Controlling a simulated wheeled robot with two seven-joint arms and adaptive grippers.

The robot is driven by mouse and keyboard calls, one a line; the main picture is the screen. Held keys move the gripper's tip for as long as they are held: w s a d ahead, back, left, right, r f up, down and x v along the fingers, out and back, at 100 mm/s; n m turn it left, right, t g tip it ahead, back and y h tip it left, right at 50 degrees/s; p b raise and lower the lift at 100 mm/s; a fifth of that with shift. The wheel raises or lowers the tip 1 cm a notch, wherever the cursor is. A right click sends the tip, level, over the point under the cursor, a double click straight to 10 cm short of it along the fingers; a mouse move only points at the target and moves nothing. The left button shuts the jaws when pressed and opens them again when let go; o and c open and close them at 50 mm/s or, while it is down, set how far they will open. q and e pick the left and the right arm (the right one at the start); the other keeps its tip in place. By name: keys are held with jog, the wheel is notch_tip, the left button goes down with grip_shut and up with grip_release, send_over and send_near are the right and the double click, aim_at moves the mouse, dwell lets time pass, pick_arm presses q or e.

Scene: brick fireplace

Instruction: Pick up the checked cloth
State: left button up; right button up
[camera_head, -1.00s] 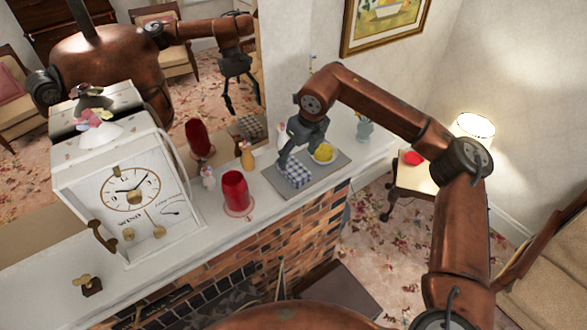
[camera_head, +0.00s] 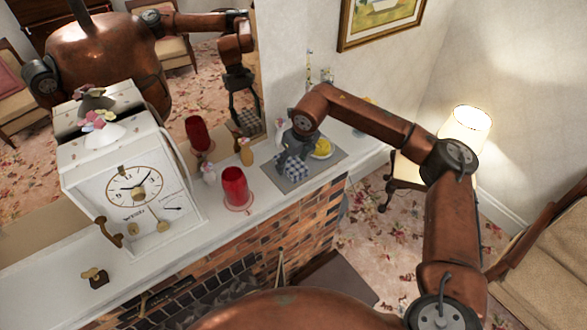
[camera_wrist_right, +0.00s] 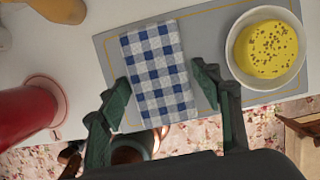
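The checked cloth (camera_head: 293,167), blue and white and folded, lies on a grey mat (camera_head: 327,164) on the white mantel. In the right wrist view the cloth (camera_wrist_right: 157,72) lies between and just beyond the two fingers of my right gripper (camera_wrist_right: 158,95). The fingers are spread apart, one on each side of the cloth, with nothing clamped between them. In the head view my right gripper (camera_head: 290,160) is at the cloth and partly covers it. Whether it touches the cloth is unclear. My left gripper does not show directly.
A bowl with yellow contents (camera_wrist_right: 268,50) stands on the mat right of the cloth. A red glass (camera_head: 236,187), small bottles and a white clock (camera_head: 135,190) stand to the left on the mantel. A mirror behind reflects my body. The mantel's front edge drops off.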

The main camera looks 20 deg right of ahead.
aim_at(289, 161)
jog(key=c, duration=0.5)
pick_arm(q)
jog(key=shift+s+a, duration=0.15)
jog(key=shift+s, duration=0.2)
pick_arm(e)
jog(key=c, duration=0.4)
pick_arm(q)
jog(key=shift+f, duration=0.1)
pick_arm(e)
jog(key=shift+o, duration=0.2)
jog(key=shift+r+b, duration=0.45)
notch_tip(289, 161, up, 2)
jog(key=shift+a+r+b, duration=0.1)
jog(key=shift+r+b, duration=0.1)
jog(key=shift+b, duration=0.65)
pick_arm(q)
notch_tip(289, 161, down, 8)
jog(key=b, duration=0.5)
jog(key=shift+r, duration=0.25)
pick_arm(e)
jog(key=s+a+r, duration=0.6)
jog(key=s+r, duration=0.3)
jog(key=s, duration=0.3)
jog(key=shift+a+r, duration=0.15)
jog(key=shift+r, duration=0.15)
jog(key=shift+s, duration=0.1)
